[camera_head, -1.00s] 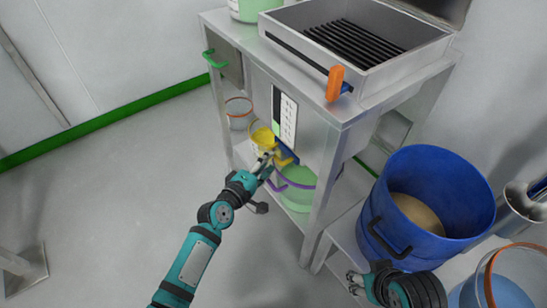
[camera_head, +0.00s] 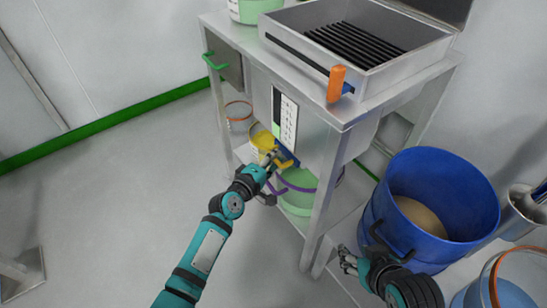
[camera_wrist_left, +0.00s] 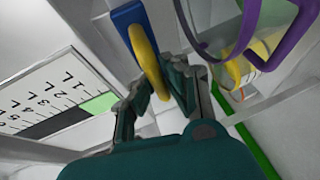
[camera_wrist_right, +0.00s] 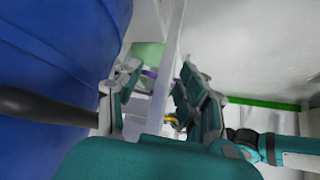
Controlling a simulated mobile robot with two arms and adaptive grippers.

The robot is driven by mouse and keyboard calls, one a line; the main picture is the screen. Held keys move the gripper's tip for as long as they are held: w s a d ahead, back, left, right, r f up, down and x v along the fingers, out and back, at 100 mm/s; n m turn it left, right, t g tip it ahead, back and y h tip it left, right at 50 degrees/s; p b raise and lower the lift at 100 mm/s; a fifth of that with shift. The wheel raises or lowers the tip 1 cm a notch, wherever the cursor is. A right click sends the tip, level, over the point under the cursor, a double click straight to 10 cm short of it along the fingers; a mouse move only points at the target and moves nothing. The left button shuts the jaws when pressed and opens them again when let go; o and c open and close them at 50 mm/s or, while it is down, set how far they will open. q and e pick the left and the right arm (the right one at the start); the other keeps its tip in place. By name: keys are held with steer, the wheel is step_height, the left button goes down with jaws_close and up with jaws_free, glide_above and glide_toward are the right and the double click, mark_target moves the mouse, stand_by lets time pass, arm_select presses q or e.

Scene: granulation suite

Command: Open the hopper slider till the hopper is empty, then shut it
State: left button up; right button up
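The hopper (camera_head: 375,75) is a grey steel box with dark bars, on a steel stand. The blue slider (camera_wrist_left: 127,15) has a yellow handle (camera_wrist_left: 145,55), low on the stand's front. My left gripper (camera_head: 272,163) has its fingers closed around this handle. A pale green bucket with a purple rim (camera_head: 298,188) stands below. My right gripper (camera_head: 346,258) is open and empty beside the blue drum.
A big blue drum (camera_head: 408,245) holding tan material stands at the right. A yellow bucket (camera_head: 262,138) and an orange-rimmed clear bucket (camera_head: 239,117) stand on the lower shelf. An orange handle (camera_head: 336,84) sticks out at the hopper's front.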

arm_select(q)
jaws_close()
steer(key=shift+a, duration=0.15)
steer(key=s+a, duration=0.1)
steer(key=a, duration=0.1)
steer(key=s+a, duration=0.2)
steer(key=shift+s+a+p, duration=0.3)
steer(key=shift+a+p, duration=0.1)
arm_select(e)
steer(key=s, duration=0.1)
steer(key=s+d+f+g, duration=0.1)
steer(key=s+g, duration=0.1)
steer(key=shift+d+f, duration=0.15)
steer(key=shift+f, duration=0.1)
arm_select(q)
steer(key=o, duration=0.7)
jaws_free()
steer(key=shift+s+a+r, duration=0.1)
steer(key=shift+s+a, duration=0.05)
arm_select(e)
steer(key=shift+s, duration=0.1)
